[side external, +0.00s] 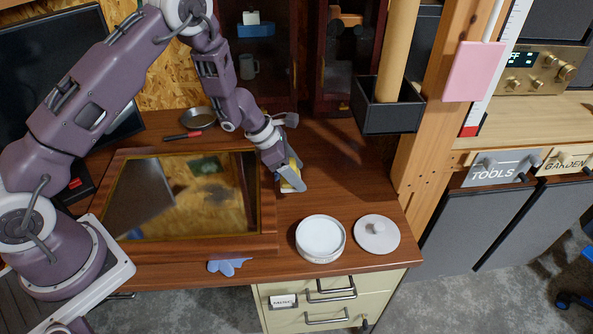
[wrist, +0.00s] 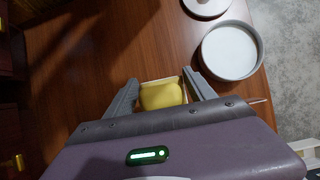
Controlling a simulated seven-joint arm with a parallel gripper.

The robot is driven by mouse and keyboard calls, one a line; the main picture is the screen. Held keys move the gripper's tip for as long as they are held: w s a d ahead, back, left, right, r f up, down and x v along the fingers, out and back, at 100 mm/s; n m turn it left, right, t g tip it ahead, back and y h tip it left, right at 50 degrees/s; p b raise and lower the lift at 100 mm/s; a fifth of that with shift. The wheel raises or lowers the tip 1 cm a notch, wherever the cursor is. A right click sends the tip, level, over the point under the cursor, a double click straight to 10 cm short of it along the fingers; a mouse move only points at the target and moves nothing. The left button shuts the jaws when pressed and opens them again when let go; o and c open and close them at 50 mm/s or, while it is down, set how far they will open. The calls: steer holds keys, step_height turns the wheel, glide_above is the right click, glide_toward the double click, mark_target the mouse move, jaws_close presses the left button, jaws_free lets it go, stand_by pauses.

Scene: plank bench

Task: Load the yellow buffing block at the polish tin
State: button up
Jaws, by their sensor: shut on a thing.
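The yellow buffing block (side external: 290,178) is between the fingers of my gripper (side external: 293,175), above the wooden bench to the right of the mirror panel. In the wrist view the block (wrist: 162,95) sits between both fingers of my gripper (wrist: 162,82), which is shut on it. The polish tin (side external: 320,238) is a round, open white tin with pale contents, in front of and to the right of my gripper. It also shows at upper right in the wrist view (wrist: 231,50). Its lid (side external: 377,234), a pale disc with a knob, lies to its right.
A wood-framed mirror panel (side external: 185,195) lies on the bench at left. A blue cloth (side external: 228,266) hangs at the front edge. A dark box (side external: 388,105) holds a wooden pole at upper right.

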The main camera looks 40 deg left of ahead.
steer(key=s+d+r+m+g+h, duration=0.1)
steer(key=s+d+m+g, duration=0.1)
steer(key=s+d+m, duration=0.35)
steer(key=s+d+r+m+g+h, duration=0.1)
steer(key=s+d+m+g, duration=0.15)
steer(key=d, duration=0.65)
steer(key=shift+m, duration=0.4)
steer(key=shift+w+d+f, duration=0.1)
steer(key=shift+w+f, duration=0.05)
steer(key=shift+f, duration=0.8)
steer(key=shift+w+f, duration=0.2)
steer(key=shift+f, duration=0.7)
steer(key=shift+w+d+f, duration=0.1)
steer(key=shift+w+f, duration=0.05)
steer(key=shift+f, duration=0.8)
steer(key=shift+f, duration=0.55)
step_height(320, 180, up, 7)
